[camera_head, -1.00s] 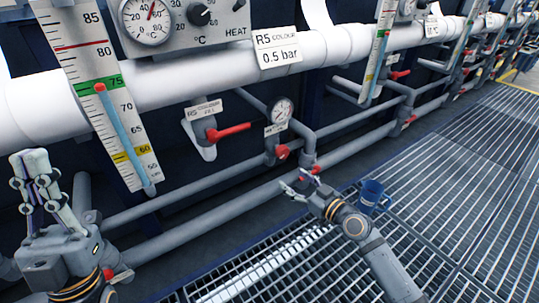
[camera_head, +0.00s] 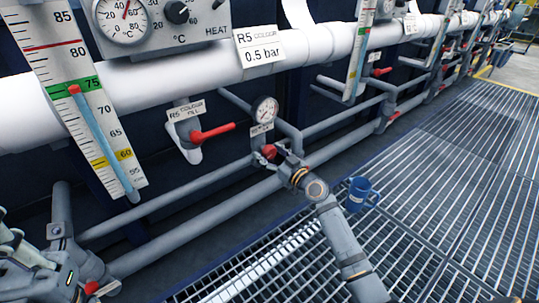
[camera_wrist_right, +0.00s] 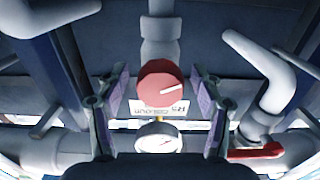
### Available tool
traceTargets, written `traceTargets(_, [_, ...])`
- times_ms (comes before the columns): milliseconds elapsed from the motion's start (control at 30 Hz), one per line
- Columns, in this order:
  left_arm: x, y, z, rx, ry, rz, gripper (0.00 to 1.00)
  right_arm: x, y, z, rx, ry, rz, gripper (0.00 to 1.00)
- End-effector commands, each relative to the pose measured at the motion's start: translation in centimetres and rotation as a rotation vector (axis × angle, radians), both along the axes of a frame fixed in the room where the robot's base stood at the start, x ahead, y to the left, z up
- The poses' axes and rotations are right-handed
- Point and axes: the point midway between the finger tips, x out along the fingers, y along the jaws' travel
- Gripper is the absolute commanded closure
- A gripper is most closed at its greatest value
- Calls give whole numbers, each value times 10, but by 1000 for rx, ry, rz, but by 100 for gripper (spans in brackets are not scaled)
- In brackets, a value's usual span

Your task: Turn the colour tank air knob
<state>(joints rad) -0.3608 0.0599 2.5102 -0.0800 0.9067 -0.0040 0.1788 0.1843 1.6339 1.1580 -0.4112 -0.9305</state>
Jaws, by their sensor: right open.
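The red round knob (camera_head: 268,151) sits on a vertical pipe just below a small pressure gauge (camera_head: 264,110) and its label. In the right wrist view the knob (camera_wrist_right: 163,83) faces me with a white line on it, and an upside-down "R5 colour" label (camera_wrist_right: 160,107) and the gauge (camera_wrist_right: 158,138) beside it. My right gripper (camera_head: 279,156) is open, with one finger (camera_wrist_right: 112,95) on each side of the knob as seen there. I cannot tell whether they touch it. My left gripper (camera_head: 17,247) is at the lower left, partly cut off by the frame edge.
A red fill lever (camera_head: 213,132) with an "R5 colour fill" label is left of the gauge. Grey pipes (camera_head: 195,222) run behind my arms.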

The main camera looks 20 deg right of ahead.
Motion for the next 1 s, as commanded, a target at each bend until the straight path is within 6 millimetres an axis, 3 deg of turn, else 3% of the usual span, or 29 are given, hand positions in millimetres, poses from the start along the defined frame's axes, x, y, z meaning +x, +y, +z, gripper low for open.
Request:
traceTargets(267, [0,0,0,1,0,0,100,2,1,0,0,0,0,33])
traceTargets(700, [0,0,0,1,0,0,100,2,1,0,0,0,0,88])
traceTargets(1000, [0,0,0,1,0,0,100,2,1,0,47,17,0,88])
